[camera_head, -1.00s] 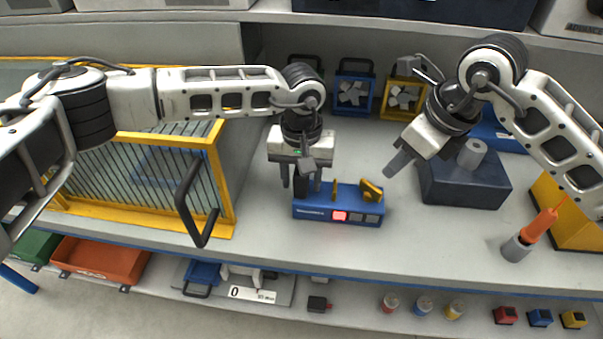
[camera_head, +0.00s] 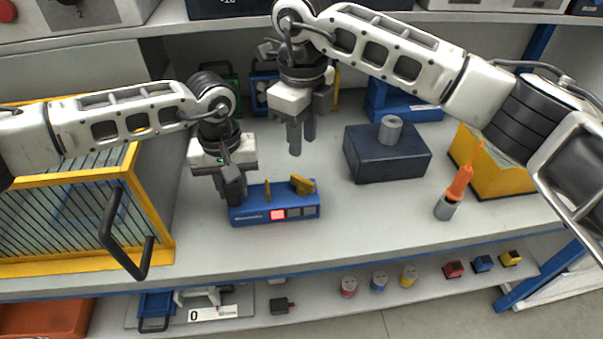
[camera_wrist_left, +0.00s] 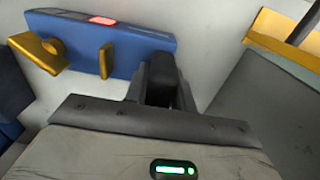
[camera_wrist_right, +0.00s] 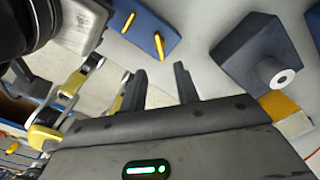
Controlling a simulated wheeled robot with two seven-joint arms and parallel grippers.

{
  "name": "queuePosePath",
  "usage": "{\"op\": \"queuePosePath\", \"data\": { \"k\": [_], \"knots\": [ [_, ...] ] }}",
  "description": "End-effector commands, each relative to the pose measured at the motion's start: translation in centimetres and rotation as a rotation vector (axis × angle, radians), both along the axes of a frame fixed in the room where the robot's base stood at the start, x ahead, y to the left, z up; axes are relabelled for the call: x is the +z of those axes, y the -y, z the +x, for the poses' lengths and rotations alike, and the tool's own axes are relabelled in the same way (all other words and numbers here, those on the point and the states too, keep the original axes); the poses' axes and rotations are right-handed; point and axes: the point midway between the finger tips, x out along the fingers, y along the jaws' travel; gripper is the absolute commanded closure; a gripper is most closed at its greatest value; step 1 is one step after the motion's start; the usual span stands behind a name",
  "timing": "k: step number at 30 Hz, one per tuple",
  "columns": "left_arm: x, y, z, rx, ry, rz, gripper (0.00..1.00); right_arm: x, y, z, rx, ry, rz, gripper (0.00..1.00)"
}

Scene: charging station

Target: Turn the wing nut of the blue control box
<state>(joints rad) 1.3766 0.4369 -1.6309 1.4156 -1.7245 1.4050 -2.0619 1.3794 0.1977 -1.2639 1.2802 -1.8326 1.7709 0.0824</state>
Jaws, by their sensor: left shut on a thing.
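The blue control box (camera_head: 248,214) lies on the bench, with a lit red button and grey buttons on its front. A thick yellow wing nut (camera_head: 302,184) stands on its right part, and a thin yellow tab (camera_head: 267,190) stands nearer the middle. Both also show in the left wrist view, the wing nut (camera_wrist_left: 38,52) at the far left and the tab (camera_wrist_left: 106,60) beside it. My left gripper (camera_head: 236,198) is shut on a black part (camera_wrist_left: 165,72) at the box's left end. My right gripper (camera_head: 300,148) is open and empty, pointing down behind the box.
A dark block with a grey cylinder (camera_head: 390,130) stands right of the box. An orange-handled tool (camera_head: 460,183) stands in a grey cup further right. A yellow-framed rack (camera_head: 150,205) with a black handle is at left. Bench around the box is clear.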

Motion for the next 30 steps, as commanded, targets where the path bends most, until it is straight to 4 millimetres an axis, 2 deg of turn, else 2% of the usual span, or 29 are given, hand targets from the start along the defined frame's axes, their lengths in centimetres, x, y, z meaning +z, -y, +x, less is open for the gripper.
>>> {"op": "queuePosePath", "data": {
  "k": [3, 9, 15, 19, 27, 28, 30],
  "knots": [
    [0.1, 0.1, 0.0, 0.000, 0.001, -0.002, 1.00, -2.6, 0.0, -0.1, 0.000, -0.006, -0.001, 0.69],
    [0.1, 0.1, 0.0, 0.000, 0.001, -0.002, 1.00, -6.5, 0.0, -0.1, 0.000, -0.004, 0.001, 0.69],
    [0.1, 0.1, 0.0, -0.001, 0.001, -0.002, 1.00, -9.2, 0.0, -0.1, -0.001, -0.002, 0.002, 0.69],
    [0.1, 0.1, 0.0, 0.000, 0.002, -0.002, 1.00, -9.8, 0.0, 0.0, 0.000, 0.001, 0.001, 0.69],
    [0.1, 0.1, 0.0, 0.000, 0.002, -0.002, 1.00, -10.0, 0.0, 0.0, 0.001, 0.001, 0.002, 0.69],
    [0.1, 0.1, 0.0, 0.000, 0.002, -0.002, 1.00, -10.0, 0.0, 0.0, 0.001, 0.001, 0.002, 0.72],
    [0.1, 0.1, 0.0, 0.000, 0.002, -0.002, 1.00, -10.0, 0.0, 0.0, 0.001, 0.000, 0.002, 0.91]
  ]
}}
